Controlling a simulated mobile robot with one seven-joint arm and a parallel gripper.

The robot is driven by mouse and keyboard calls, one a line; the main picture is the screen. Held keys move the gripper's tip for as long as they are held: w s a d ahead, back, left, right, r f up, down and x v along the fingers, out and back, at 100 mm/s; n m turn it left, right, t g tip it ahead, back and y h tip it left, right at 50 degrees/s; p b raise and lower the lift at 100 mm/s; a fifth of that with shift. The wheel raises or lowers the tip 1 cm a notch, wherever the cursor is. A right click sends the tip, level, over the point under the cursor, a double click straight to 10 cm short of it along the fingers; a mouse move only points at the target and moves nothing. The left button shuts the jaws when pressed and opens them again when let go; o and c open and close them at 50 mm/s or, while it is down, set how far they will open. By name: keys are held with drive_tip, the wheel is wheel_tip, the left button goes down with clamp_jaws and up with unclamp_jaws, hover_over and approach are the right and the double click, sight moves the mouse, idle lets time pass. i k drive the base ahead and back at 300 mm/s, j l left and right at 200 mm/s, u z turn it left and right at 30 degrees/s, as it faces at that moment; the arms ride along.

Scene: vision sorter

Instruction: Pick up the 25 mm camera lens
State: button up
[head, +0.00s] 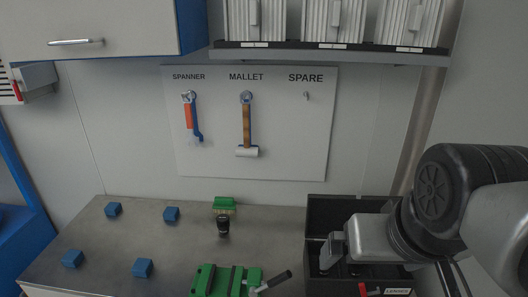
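A dark open box (313,213) stands at the right end of the bench, with a small front label that seems to read "LENSES" (397,292). My gripper (328,259) is over or inside the left part of this box, reaching in from the right. Its fingertips are small and dark against the box, so I cannot tell whether they are open or shut, or hold anything. My arm hides much of the box's inside, and I cannot make out a 25 mm lens there. A black cylindrical piece (223,226) stands on the bench below a green block (224,203).
Several blue blocks (143,268) lie on the left of the metal bench (110,242). A green vise-like device (225,281) with a dark handle is at the front middle. A tool board (280,140) holds a spanner and a mallet. A shelf (330,57) with bins hangs above.

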sight(223, 221)
drive_tip(key=k+j+u, duration=0.1)
drive_tip(key=j+u, duration=0.15)
drive_tip(key=j, duration=0.15)
drive_tip(key=k+j+u, duration=0.1)
drive_tip(key=j+u, duration=0.15)
drive_tip(key=i+j+z, duration=0.15)
drive_tip(key=j, duration=0.2)
drive_tip(key=i+j+z, duration=0.35)
drive_tip(key=j, duration=0.35)
